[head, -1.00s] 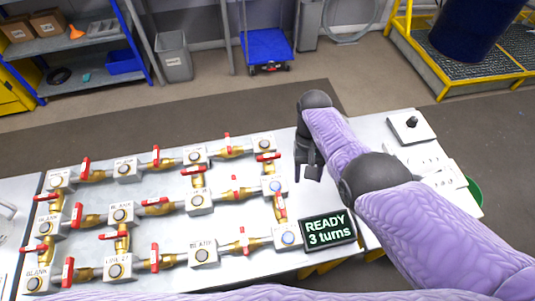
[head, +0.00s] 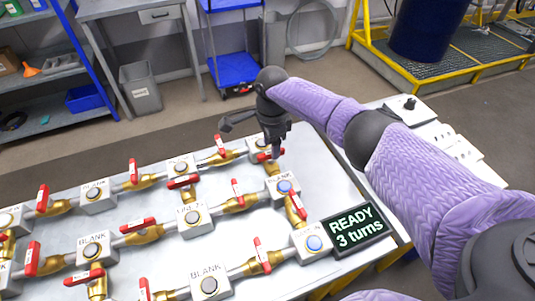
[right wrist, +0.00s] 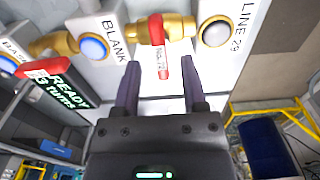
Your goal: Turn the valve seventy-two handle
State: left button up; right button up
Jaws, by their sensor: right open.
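The red valve handle (right wrist: 161,68) with a tag that seems to read No. 72 sits on a brass valve (right wrist: 172,28) between a box marked BLANK (right wrist: 101,35) and one marked LINE 29 (right wrist: 222,22). In the head view this handle (head: 264,157) is partly hidden by my right gripper (head: 274,148), which comes down from above at the panel's far right corner. In the right wrist view my right gripper (right wrist: 160,62) is open and empty. The handle's end shows between its fingertips; I cannot tell whether they touch. My left gripper is not in view.
Other brass valves with red handles, such as one at the left (head: 43,198), join the white button boxes on the panel. A display (head: 355,231) reading READY 3 turns stands at the panel's right. A white box with a black knob (head: 410,106) lies beyond my right arm.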

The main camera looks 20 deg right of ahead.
notch_tip(320, 180, down, 2)
jog(key=shift+f, duration=0.1)
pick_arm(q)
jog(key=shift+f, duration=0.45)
pick_arm(e)
jog(key=shift+c, duration=0.2)
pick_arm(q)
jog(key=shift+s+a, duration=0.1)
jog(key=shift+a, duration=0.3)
pick_arm(e)
grip_shut()
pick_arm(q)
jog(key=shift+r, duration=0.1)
